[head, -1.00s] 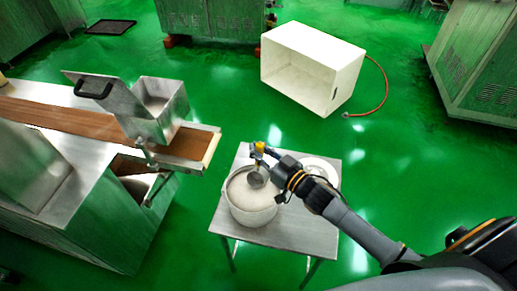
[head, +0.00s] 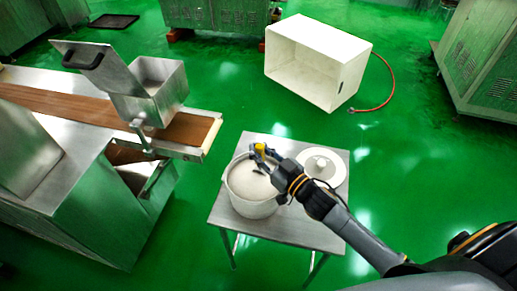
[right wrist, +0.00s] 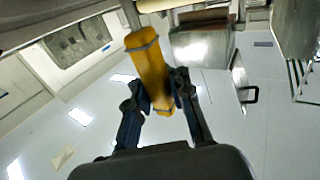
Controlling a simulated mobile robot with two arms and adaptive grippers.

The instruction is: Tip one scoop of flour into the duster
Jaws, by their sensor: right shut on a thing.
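The duster (head: 163,112) is an open metal box above the conveyor at left, its lid with a black handle swung up. It also shows in the right wrist view (right wrist: 200,50). A pale pot (head: 252,207) full of white flour (head: 243,180) stands on a small metal table. My right gripper (head: 262,155) is over the pot, shut on the yellow handle of the scoop (right wrist: 150,65). The scoop's bowl shows only as a small dark edge at the flour, so I cannot tell its load. My left gripper is not in view.
A white round lid (head: 322,167) lies on the metal table (head: 285,228) right of the pot. The brown conveyor (head: 60,104) ends near the table, with a gap of green floor between. A large white open box (head: 345,82) with a red hose stands behind.

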